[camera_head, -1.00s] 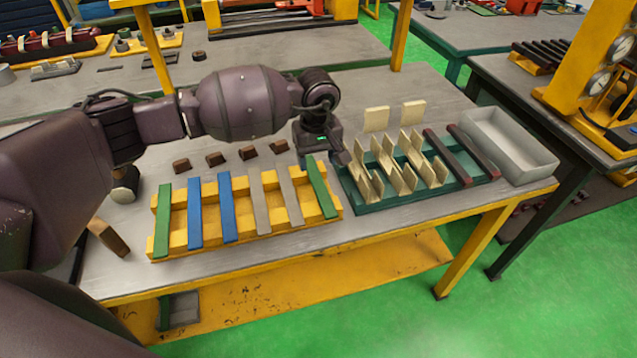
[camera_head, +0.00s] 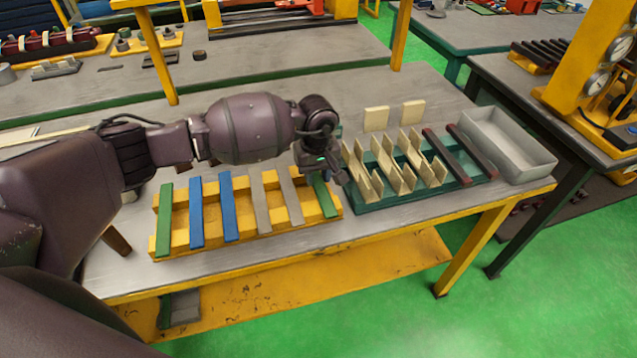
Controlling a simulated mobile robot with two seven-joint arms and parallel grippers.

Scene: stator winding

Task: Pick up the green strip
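A yellow slotted rack (camera_head: 275,241) stands on the grey workbench and carries several strips side by side. One green strip (camera_head: 165,220) lies at its left end. Another green strip (camera_head: 326,200) lies at its right end, its upper part hidden by my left gripper. Two blue strips (camera_head: 196,213) and two grey-brown strips (camera_head: 291,198) lie between them. My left gripper (camera_head: 334,181) hangs over the far end of the right green strip; its fingers are small and dark, and I cannot tell whether they touch it or are closed. My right gripper does not show.
A dark green tray (camera_head: 375,204) with several cream pieces (camera_head: 408,165) and dark red bars (camera_head: 472,152) stands close right of the rack. A white open bin (camera_head: 510,147) is at the bench's right end. Two cream blocks (camera_head: 376,118) stand behind the tray.

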